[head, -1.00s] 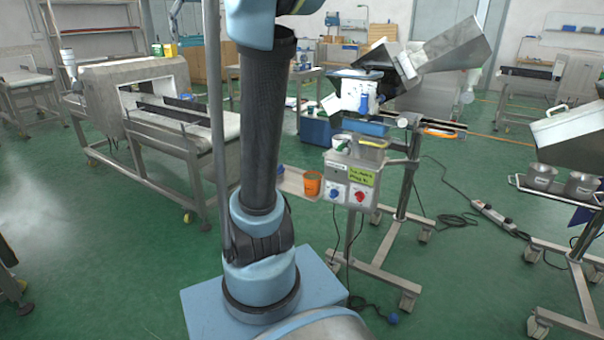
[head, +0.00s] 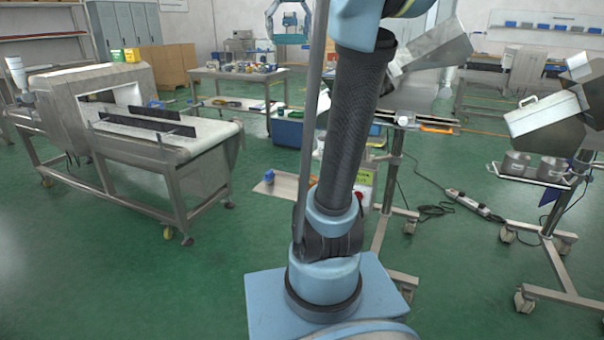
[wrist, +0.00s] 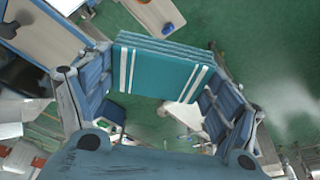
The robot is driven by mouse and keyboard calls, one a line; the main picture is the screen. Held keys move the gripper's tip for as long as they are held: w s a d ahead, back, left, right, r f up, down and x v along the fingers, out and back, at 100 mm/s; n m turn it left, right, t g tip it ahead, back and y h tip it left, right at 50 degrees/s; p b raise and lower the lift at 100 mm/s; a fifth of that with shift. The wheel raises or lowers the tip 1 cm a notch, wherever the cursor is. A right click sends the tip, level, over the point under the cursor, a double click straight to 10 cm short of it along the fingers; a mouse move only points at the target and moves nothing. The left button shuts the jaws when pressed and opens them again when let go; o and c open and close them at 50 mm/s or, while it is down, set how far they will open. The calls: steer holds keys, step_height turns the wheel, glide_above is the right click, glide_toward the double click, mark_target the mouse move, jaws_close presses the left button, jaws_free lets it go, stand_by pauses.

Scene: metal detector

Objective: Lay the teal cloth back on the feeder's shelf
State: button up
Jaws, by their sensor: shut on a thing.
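The teal cloth (wrist: 155,72) is a folded, layered square with white stripes, seen in the wrist view. My gripper (wrist: 162,85) is shut on it, with one blue-padded finger at each side. Another steel chute machine (head: 430,55) stands behind my arm, partly hidden. I cannot tell which of them is the feeder.
A conveyor with a tunnel detector (head: 140,85) stands at the left. A cluttered table (head: 238,75) is at the back. A low board with a blue item (head: 269,177) lies behind my base. A cable and power strip (head: 468,203) lie on the floor. Green floor at front left is clear.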

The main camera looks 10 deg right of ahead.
steer(key=shift+d, duration=0.7)
steer(key=w+f, duration=1)
steer(key=n, duration=0.1)
glide_above(287, 186)
step_height(287, 186, down, 28)
steer(key=shift+n, duration=0.3)
steer(key=shift+s+d+f, duration=0.1)
steer(key=shift+s+f, duration=0.05)
steer(key=shift+f, duration=3.8)
steer(key=shift+s+a+f, duration=0.1)
steer(key=shift+s+f, duration=0.1)
steer(key=shift+f, duration=3.8)
steer(key=shift+s+d+f, duration=0.1)
steer(key=shift+s+f, duration=0.05)
steer(key=shift+f, duration=3.8)
